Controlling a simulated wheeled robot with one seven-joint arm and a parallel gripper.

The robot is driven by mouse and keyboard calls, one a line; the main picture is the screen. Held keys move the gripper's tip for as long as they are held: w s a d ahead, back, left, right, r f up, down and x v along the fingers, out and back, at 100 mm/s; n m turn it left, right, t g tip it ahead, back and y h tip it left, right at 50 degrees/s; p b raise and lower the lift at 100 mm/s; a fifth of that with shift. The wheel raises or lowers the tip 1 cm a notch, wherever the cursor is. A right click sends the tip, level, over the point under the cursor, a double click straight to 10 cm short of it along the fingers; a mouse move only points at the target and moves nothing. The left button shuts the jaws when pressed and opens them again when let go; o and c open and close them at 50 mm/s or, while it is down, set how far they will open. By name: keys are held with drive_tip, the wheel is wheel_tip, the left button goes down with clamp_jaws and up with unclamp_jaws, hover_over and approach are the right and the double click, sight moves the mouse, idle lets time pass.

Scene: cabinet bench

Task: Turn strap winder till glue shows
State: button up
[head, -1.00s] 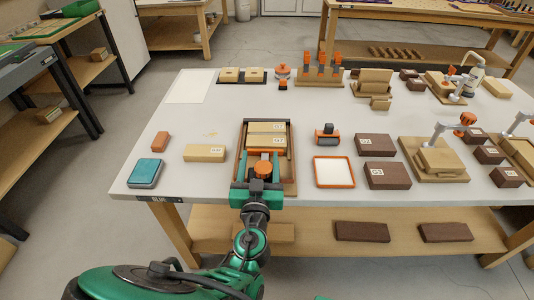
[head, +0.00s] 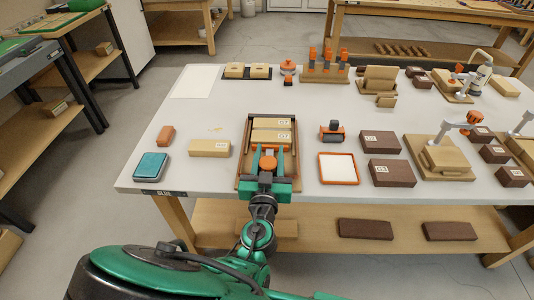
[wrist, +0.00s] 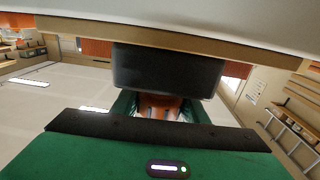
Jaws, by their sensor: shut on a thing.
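The strap winder's round orange knob (head: 268,162) is at the front end of a wooden frame tray (head: 293,145) on the bench. My gripper (head: 268,168) reaches in from the bench's front edge, with its green fingers on either side of the knob and shut on it. In the wrist view, an orange part (wrist: 160,106) shows between the fingers, partly hidden by a dark block (wrist: 166,70) in front. Two tan labelled blocks (head: 271,136) lie in the tray behind the knob. I cannot make out any glue or strap.
Left of the tray are a tan block (head: 209,148), a red-brown block (head: 166,135) and a teal-topped box (head: 151,167). To the right are an orange-framed white pad (head: 338,168), an orange-and-grey tool (head: 331,132) and dark boxes (head: 393,172). Bare bench shows behind the tray.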

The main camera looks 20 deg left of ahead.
drive_tip(key=shift+d+m+h, duration=0.2)
drive_tip(key=shift+m+h, duration=0.5)
drive_tip(key=shift+h, duration=0.4)
drive_tip(key=shift+d+f+m+h, duration=0.1)
drive_tip(key=shift+d+m+h, duration=0.1)
drive_tip(key=shift+m+h, duration=0.6)
drive_tip(key=m+h, duration=0.1)
drive_tip(key=h, duration=0.2)
drive_tip(key=d+m+h, duration=0.1)
drive_tip(key=m+h, duration=0.1)
drive_tip(key=shift+s+g+h, duration=0.2)
drive_tip(key=shift+g+h, duration=0.1)
drive_tip(key=shift+h, duration=0.1)
drive_tip(key=m+g+h, duration=0.1)
drive_tip(key=h, duration=0.1)
drive_tip(key=d+m+g+h, duration=0.1)
drive_tip(key=m, duration=0.1)
drive_tip(key=shift+s+h, duration=0.2)
drive_tip(key=shift+h, duration=0.2)
drive_tip(key=shift+s+d+m+g+h, duration=0.2)
drive_tip(key=shift+m+g+h, duration=0.7)
drive_tip(key=shift+h, duration=0.1)
drive_tip(key=shift+s+d+m+g+h, duration=0.2)
drive_tip(key=shift+m+g+h, duration=0.6)
drive_tip(key=shift+g+h, duration=0.15)
drive_tip(key=shift+d+g+h, duration=0.1)
drive_tip(key=shift+g+h, duration=0.15)
drive_tip(key=o, duration=1)
drive_tip(key=shift+o, duration=0.2)
